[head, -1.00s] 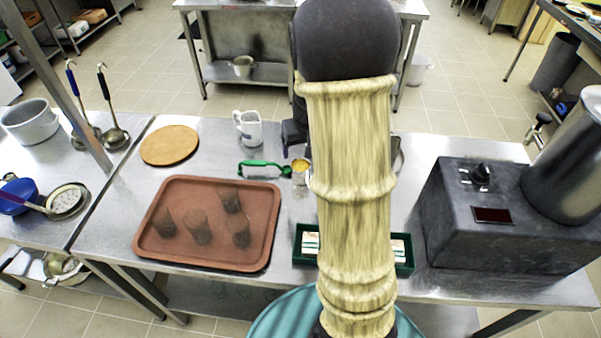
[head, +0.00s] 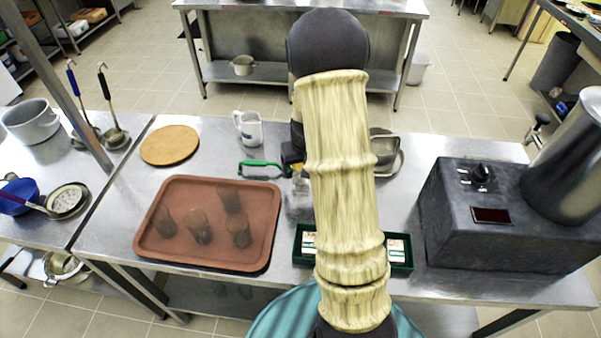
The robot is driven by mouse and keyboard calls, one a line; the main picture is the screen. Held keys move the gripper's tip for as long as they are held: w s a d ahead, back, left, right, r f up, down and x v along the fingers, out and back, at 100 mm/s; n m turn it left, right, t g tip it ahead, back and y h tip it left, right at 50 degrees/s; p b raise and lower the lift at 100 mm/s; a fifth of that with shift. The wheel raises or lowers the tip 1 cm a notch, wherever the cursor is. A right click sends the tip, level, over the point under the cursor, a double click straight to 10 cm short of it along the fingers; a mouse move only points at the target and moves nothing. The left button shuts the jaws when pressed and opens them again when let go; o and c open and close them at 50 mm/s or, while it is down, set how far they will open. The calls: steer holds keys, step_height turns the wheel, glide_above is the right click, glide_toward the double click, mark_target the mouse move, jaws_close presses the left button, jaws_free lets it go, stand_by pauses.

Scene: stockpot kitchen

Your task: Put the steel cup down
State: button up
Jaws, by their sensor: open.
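My gripper (head: 291,160) shows as a dark shape at the left edge of my arm, over the middle of the steel table. Its jaws are open, and my arm hides part of it. A small shiny grey vessel (head: 299,185), which looks like the steel cup, stands on the table just below the gripper in the picture. It is small and partly cut off by my arm, so I cannot tell whether the gripper touches it. A small yellow patch shows at the gripper's tip.
A brown tray (head: 263,245) with several smoky tumblers lies left. A green-handled tool (head: 262,164), a white jug (head: 249,127) and a round board (head: 170,146) are near. A green box (head: 402,262) and steel pans (head: 388,150) show by my arm; a dark appliance (head: 490,235) stands right.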

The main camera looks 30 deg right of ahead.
mark_target(300, 170)
steer(key=shift+p+x, duration=0.5)
steer(key=shift+x, duration=2.05)
steer(key=shift+w+d, duration=0.1)
steer(key=shift+r, duration=0.1)
steer(key=c, duration=1.3)
steer(key=shift+o, duration=0.2)
steer(key=shift+r, duration=0.1)
step_height(300, 170, up, 10)
steer(key=shift+b, duration=0.35)
